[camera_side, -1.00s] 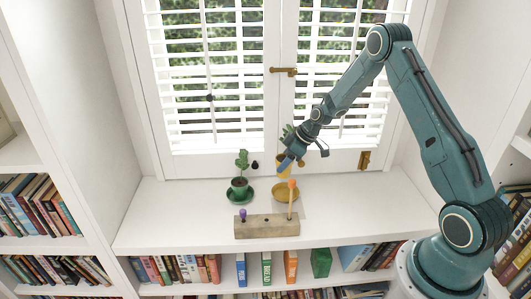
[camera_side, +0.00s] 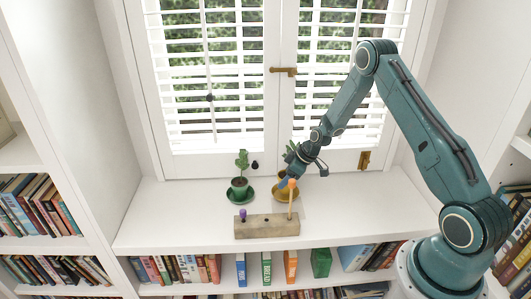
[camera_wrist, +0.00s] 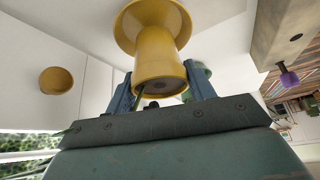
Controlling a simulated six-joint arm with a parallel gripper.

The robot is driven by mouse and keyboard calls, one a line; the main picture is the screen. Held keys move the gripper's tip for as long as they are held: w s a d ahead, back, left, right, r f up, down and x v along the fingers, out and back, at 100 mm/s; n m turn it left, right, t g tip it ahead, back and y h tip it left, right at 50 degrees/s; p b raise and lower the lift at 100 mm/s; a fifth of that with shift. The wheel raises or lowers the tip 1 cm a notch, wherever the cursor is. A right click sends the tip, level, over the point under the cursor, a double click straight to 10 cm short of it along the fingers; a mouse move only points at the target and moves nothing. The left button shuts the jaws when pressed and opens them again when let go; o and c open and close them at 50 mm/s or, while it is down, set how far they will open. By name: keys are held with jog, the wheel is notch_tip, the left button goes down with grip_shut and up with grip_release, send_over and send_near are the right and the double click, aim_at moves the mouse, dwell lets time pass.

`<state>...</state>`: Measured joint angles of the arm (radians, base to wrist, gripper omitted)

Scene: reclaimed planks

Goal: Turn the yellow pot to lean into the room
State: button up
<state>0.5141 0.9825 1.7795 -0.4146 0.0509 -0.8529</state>
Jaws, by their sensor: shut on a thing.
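The yellow pot (camera_wrist: 160,58) is between the two blue fingers of my gripper (camera_wrist: 163,92), which is shut on it. In the side view my gripper (camera_side: 286,181) is low over the shelf, and its fingers and the dibber hide much of the pot. Green leaves (camera_side: 290,148) show behind the gripper. The yellow saucer (camera_side: 277,194) is directly under the pot; in the wrist view its rim (camera_wrist: 127,30) flares behind the pot. I cannot tell for certain whether the pot touches the saucer.
A green pot with a plant (camera_side: 239,187) stands on a green saucer to the left. A wooden block (camera_side: 262,228) in front holds an upright orange-tipped stick (camera_side: 291,199) and a purple-topped peg (camera_side: 243,215). Shutters (camera_side: 215,90) are behind. The shelf's right part is clear.

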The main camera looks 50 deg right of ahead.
jog(key=shift+f, duration=0.8)
jog(key=shift+f, duration=0.1)
jog(key=o, duration=1.3)
jog(key=shift+c, duration=0.2)
jog(key=v, duration=1.3)
jog(key=shift+s+r, duration=0.2)
jog(key=shift+r, duration=0.15)
